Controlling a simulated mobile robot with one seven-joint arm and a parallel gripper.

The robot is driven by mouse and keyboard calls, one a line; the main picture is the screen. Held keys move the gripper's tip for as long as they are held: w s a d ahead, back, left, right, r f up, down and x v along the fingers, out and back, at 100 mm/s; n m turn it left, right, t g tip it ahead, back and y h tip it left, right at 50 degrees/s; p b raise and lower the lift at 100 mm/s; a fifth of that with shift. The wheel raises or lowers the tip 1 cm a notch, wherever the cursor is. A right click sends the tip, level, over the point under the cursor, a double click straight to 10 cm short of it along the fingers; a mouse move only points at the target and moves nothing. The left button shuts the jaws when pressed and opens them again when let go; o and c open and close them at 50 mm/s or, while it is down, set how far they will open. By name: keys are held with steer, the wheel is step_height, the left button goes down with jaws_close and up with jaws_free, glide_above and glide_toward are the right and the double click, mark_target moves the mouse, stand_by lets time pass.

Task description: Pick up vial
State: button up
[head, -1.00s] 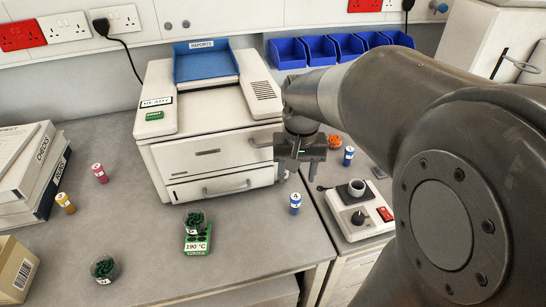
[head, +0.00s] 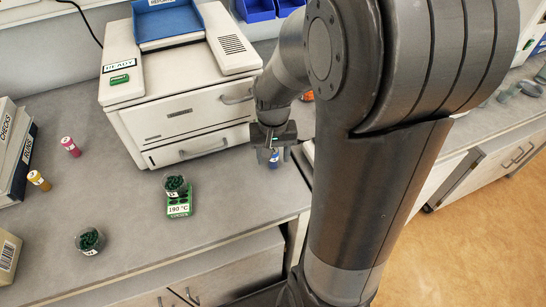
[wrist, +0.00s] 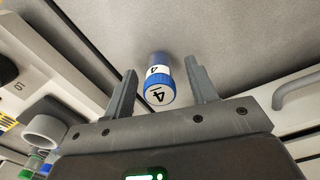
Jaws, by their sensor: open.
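A blue vial with a white label marked 4 (wrist: 159,80) stands on the grey bench in the wrist view, between the two open fingers of my gripper (wrist: 161,88). Clear space shows on both sides of it, so neither finger appears to touch it. In the head view the blue vial (head: 274,158) shows at the bench's right part, just under my gripper (head: 270,150), which partly hides it. Also on the bench at left are a pink vial (head: 70,146) and a yellow vial (head: 39,180).
A white printer-like machine (head: 180,118) stands close behind and left of my gripper. A green 190 °C block (head: 180,208) with a cup of dark green pieces (head: 175,186) and another such cup (head: 90,241) stand in front. The bench's front edge is near.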

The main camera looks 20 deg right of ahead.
steer(key=shift+f, duration=0.15)
steer(key=c, duration=1.1)
steer(key=shift+o, duration=0.2)
